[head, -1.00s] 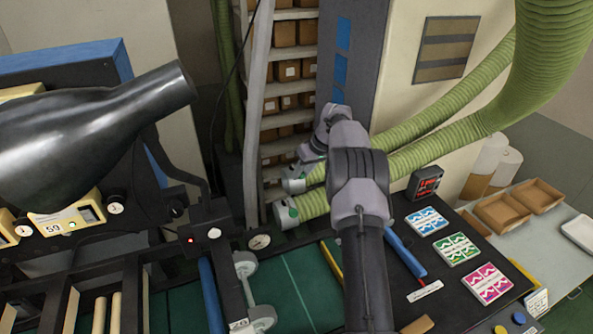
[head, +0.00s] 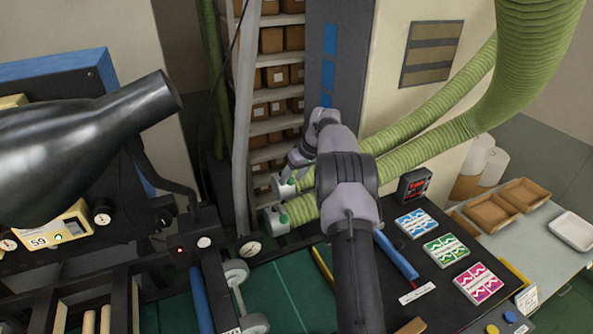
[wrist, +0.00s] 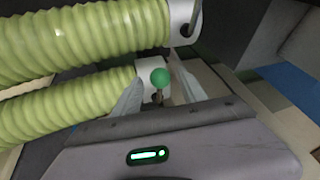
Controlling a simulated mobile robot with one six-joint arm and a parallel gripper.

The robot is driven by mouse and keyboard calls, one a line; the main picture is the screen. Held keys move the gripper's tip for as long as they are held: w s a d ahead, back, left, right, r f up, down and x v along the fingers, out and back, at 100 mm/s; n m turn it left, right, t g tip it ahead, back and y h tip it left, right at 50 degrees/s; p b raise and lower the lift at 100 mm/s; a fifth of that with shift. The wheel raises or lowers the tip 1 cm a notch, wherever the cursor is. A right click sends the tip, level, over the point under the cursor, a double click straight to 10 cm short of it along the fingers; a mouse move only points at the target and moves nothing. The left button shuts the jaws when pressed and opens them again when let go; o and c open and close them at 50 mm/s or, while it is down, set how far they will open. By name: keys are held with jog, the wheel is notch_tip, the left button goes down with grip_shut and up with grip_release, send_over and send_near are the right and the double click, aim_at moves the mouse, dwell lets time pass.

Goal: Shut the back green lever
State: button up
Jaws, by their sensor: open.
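The back green lever (head: 291,180) has a small green knob and sits on the white collar (head: 280,190) at the end of the rear green hose. In the wrist view its round green knob (wrist: 160,76) stands between my fingertips, with the collar behind it. My gripper (wrist: 158,93) is open, one finger on either side of the knob, and I see no clear contact. In the head view my gripper (head: 295,163) is at the back collar, its fingers small and partly hidden by my wrist. The lever's exact angle is hard to tell.
The front green lever (head: 283,218) sits on a second collar just in front. Its hose (wrist: 85,40) runs close by in the wrist view. A grey cabinet (head: 338,60) stands behind, and shelves of boxes (head: 273,75) are at the back left.

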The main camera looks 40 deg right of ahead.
jog(key=v, duration=1.7)
jog(key=shift+b, duration=0.4)
